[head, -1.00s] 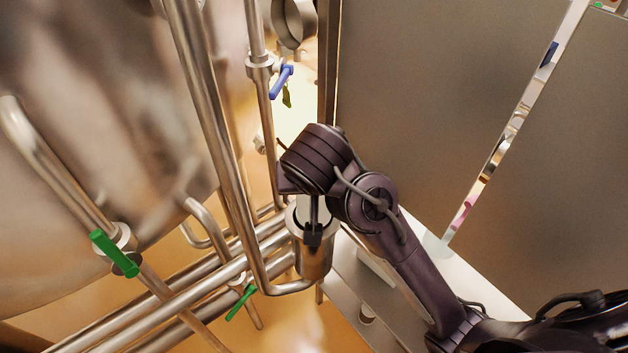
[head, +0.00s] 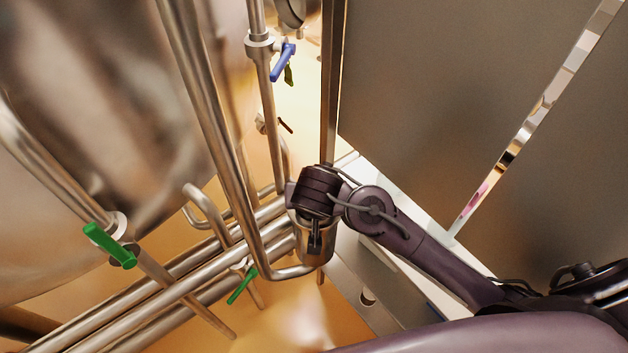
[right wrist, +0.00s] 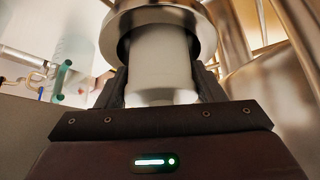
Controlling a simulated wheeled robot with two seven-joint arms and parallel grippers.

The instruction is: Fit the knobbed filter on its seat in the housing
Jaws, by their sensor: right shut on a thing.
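My right gripper (head: 315,238) points down at the mouth of the steel cup-shaped housing (head: 319,256), which stands at the end of a bent pipe. It is shut on the pale, cylindrical filter (right wrist: 162,62). In the right wrist view the filter sits between the dark fingers of the right gripper (right wrist: 165,82), and its far part is inside the round steel rim of the housing (right wrist: 207,38). In the head view my gripper and wrist hide the filter. The knob and the seat are hidden, and I cannot tell whether the filter touches the seat. My left gripper is out of view.
Steel pipes (head: 180,285) run close on the left, with green valve handles (head: 108,244) and a blue one (head: 283,62). A large tank (head: 70,130) stands far left. A flat metal panel (head: 440,110) rises behind my right arm.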

